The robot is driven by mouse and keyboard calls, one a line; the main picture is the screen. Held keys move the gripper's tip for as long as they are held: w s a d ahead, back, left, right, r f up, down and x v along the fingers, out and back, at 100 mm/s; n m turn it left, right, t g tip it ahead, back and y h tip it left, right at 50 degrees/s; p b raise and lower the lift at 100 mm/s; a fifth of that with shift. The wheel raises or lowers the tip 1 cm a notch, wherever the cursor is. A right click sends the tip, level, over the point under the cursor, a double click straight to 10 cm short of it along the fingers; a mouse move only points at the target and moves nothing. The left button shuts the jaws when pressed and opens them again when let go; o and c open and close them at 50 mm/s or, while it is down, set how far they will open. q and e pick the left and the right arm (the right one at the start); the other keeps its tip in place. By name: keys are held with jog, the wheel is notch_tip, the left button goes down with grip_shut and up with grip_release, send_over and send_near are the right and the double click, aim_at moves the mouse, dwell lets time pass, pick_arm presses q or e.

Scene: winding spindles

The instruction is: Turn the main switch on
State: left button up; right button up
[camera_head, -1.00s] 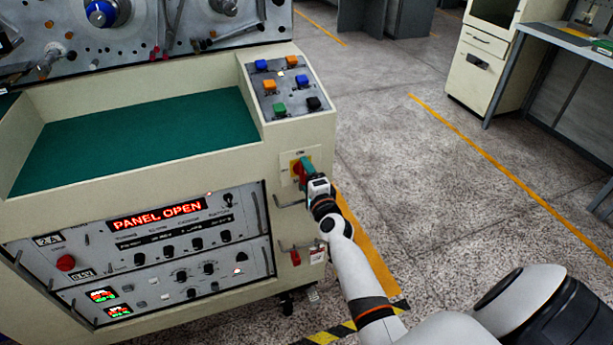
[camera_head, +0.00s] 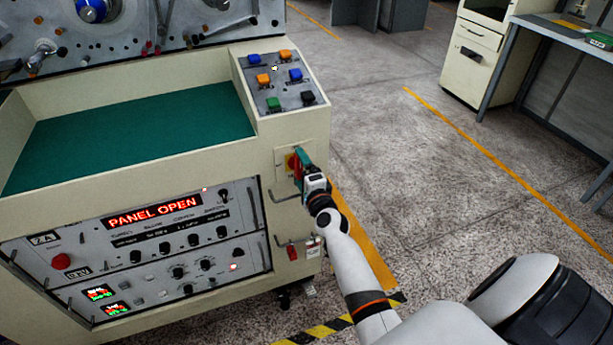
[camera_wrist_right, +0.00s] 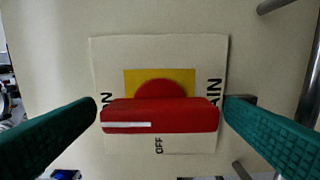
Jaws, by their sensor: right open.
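The main switch (camera_head: 290,163) is a red rotary handle on a yellow square, set in a pale plate on the machine's front right corner. In the right wrist view, the red handle (camera_wrist_right: 160,117) lies crosswise with a white mark at its left end, and the word OFF shows below it. My right gripper (camera_head: 301,163) is at the switch. Its green fingers stand open on either side of the handle, one near each end. In the head view the gripper hides part of the switch. My left gripper is out of view.
A sloped panel of coloured buttons (camera_head: 297,91) sits above the switch. The control panel (camera_head: 150,240) to the left shows PANEL OPEN in red. Metal handles (camera_head: 284,197) stick out near the switch. The floor to the right is open, with a cabinet (camera_head: 474,60) farther back.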

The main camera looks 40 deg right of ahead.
jog(key=v, duration=1.1)
jog(key=shift+s, duration=0.4)
jog(key=shift+a, duration=0.15)
